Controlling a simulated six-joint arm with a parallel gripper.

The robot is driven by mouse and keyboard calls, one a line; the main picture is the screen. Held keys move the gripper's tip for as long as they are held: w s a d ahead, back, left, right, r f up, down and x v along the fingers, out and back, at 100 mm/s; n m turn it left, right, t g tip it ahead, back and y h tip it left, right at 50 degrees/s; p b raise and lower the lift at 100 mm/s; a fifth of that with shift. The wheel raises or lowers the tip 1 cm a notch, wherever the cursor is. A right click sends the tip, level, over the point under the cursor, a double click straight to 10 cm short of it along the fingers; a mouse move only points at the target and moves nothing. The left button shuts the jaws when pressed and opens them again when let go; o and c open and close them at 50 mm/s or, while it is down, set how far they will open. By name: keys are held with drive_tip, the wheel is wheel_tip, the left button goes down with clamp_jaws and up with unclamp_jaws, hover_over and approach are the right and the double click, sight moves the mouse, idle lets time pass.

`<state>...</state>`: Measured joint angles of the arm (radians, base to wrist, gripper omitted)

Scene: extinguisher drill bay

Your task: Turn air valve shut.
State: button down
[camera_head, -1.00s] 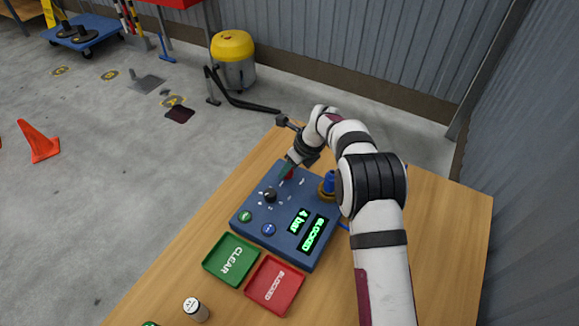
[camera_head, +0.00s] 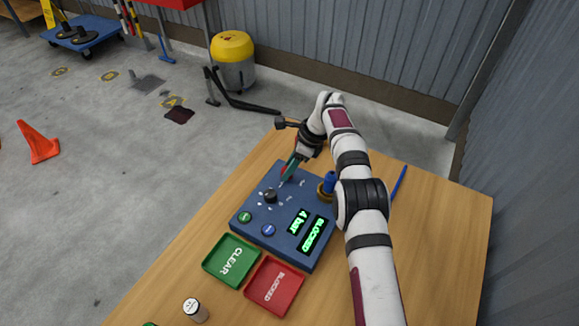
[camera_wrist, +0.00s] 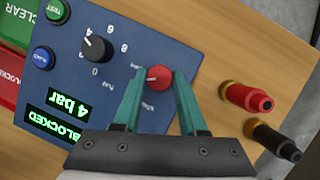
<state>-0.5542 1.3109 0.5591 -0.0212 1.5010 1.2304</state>
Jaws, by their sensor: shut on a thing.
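The blue panel (camera_head: 250,222) lies on the wooden table. Its air valve is a red round knob (camera_wrist: 159,77) with a white pointer line, which points left in the wrist view. My gripper (camera_wrist: 160,80) has its teal fingers on both sides of the red knob, shut on it. In the head view my gripper (camera_head: 289,175) reaches down to the panel's far edge and mostly hides the knob. The small labels by the knob are too blurred to read surely. The display (camera_wrist: 68,103) reads 4 bar, and the one below it (camera_wrist: 57,128) reads BLOCKED.
A black dial (camera_wrist: 97,48), a green TEST button (camera_wrist: 57,10) and a blue button (camera_wrist: 42,58) are on the panel. A blue-topped brass fitting (camera_head: 328,184) stands at its right. Green (camera_head: 231,261) and red (camera_head: 274,286) trays sit in front.

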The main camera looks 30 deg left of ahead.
drive_tip(key=shift+w+a+f+n, duration=0.1)
drive_tip(key=shift+n, duration=0.6)
drive_tip(key=shift+c, duration=2.3)
unclamp_jaws()
drive_tip(key=shift+g, duration=0.3)
